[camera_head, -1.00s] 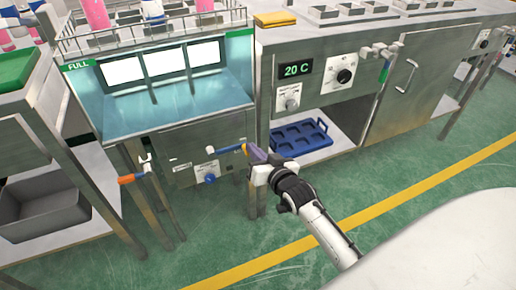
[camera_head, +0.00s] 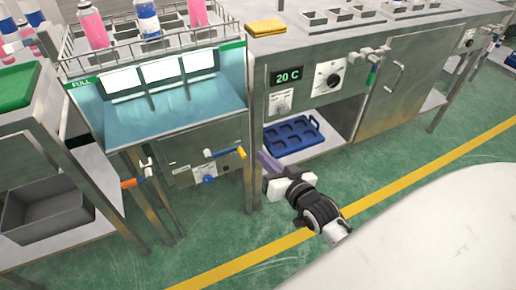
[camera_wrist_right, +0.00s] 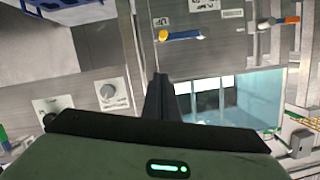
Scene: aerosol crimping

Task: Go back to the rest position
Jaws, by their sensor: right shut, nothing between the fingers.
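My right gripper (camera_head: 266,165) is in front of the steel bench, with its fingers pointing up and left. It is shut and empty. In the right wrist view its closed fingers (camera_wrist_right: 161,88) stand in the middle, apart from the valve with the yellow and blue handle (camera_wrist_right: 180,36). That valve (camera_head: 225,152) also shows in the head view, left of the gripper. My left gripper is not in view.
A water bath (camera_head: 170,115) with a wire rack of cans above it stands at left. A blue tray (camera_head: 291,138) lies on the shelf behind my gripper. An orange-handled valve (camera_head: 130,183) juts out at left. Green floor is free in front.

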